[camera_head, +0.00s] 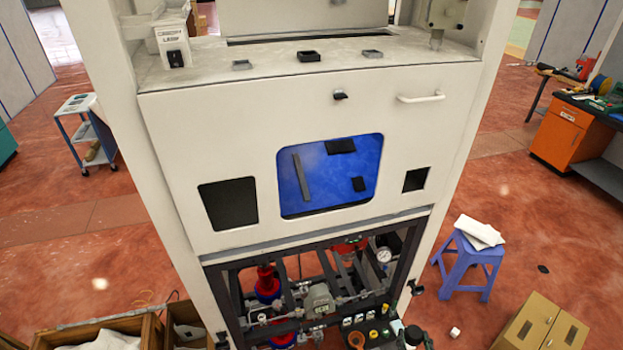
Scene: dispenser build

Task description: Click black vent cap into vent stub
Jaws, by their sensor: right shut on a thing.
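The white dispenser cabinet (330,110) fills the middle of the view. My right gripper (412,335) shows small and dark at the bottom edge, right of the cabinet's lower frame. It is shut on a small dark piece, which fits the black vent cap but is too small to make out. A dark shape at the bottom edge left of centre seems to be my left gripper (222,340); its fingers cannot be made out. I cannot clearly pick out the vent stub. The open lower bay holds pipes, red-and-blue valves (267,285) and a round gauge (383,255).
A blue stool (468,262) with white cloths stands at right, above a cardboard box (541,325). Wooden crates (150,328) stand at bottom left. A blue trolley (88,132) is at far left and an orange workbench (557,138) at far right. Floor between them is mostly clear.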

